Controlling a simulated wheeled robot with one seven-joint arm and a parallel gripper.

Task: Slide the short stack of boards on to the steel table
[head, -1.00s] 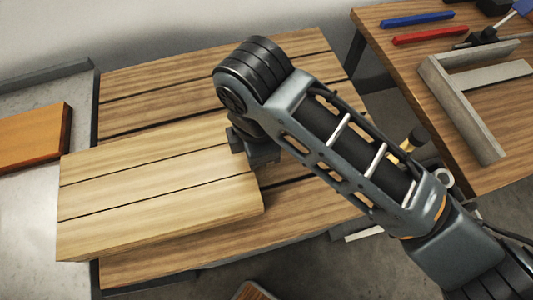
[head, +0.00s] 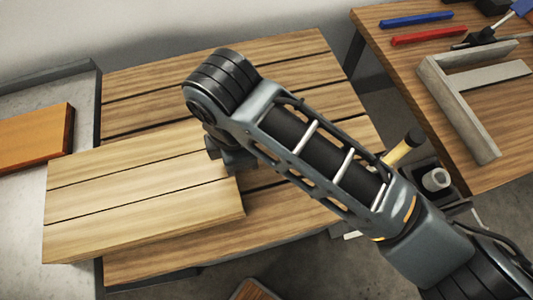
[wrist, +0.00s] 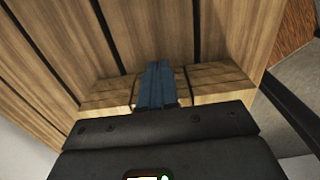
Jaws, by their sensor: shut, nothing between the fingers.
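The short stack of pale boards (head: 130,195) lies flat on the slatted wooden table (head: 290,80). Its left end reaches over the grey steel table (head: 20,220) at the left. My gripper (head: 228,165) is at the right end of the stack, partly hidden by my arm. In the wrist view my gripper's blue fingers (wrist: 157,84) are closed together, with nothing between them. They are up against the end faces of the boards (wrist: 215,77), though exact contact is hard to tell.
An orange-brown board (head: 35,138) lies on the steel table, beyond the stack's left end. A workbench at the right holds a blue bar (head: 418,19), a red bar (head: 428,35) and a grey angled frame (head: 455,105). The steel table's front part looks clear.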

